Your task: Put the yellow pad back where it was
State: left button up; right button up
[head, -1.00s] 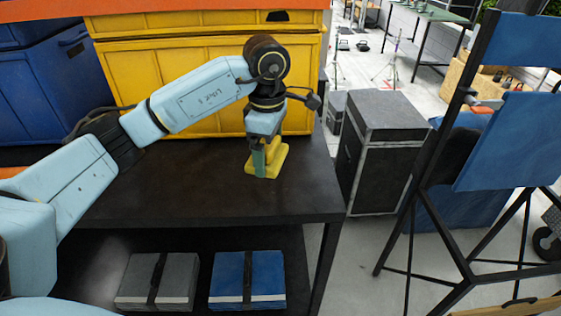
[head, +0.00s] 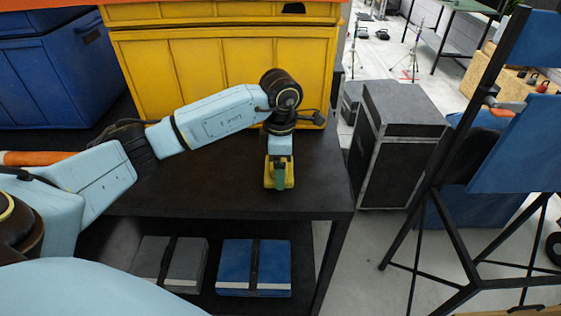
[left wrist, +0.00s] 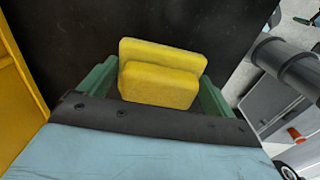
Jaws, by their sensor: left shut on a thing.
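The yellow pad (head: 270,180) is at my left gripper (head: 280,182), over the front right part of the dark table top (head: 200,195). In the left wrist view the pad (left wrist: 160,84) sits between the two green fingers, and my left gripper (left wrist: 158,85) is shut on it. Two yellow layers show there, one behind the other. In the head view the gripper hides part of the pad, and I cannot tell whether it touches the table. My right gripper is in neither view.
A large yellow crate (head: 190,75) stands at the back of the table, with a blue crate (head: 50,70) to its left. A grey pad (head: 185,265) and a blue pad (head: 235,268) lie on the shelf below. A black case (head: 395,150) stands to the right.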

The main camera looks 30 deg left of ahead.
pick_arm(q)
jog(key=shift+f, duration=0.3)
jog(key=o, duration=0.7)
jog(key=shift+r, duration=0.5)
notch_tip(320, 180, up, 11)
jog(key=shift+r+b, duration=0.2)
jog(key=shift+b, duration=0.55)
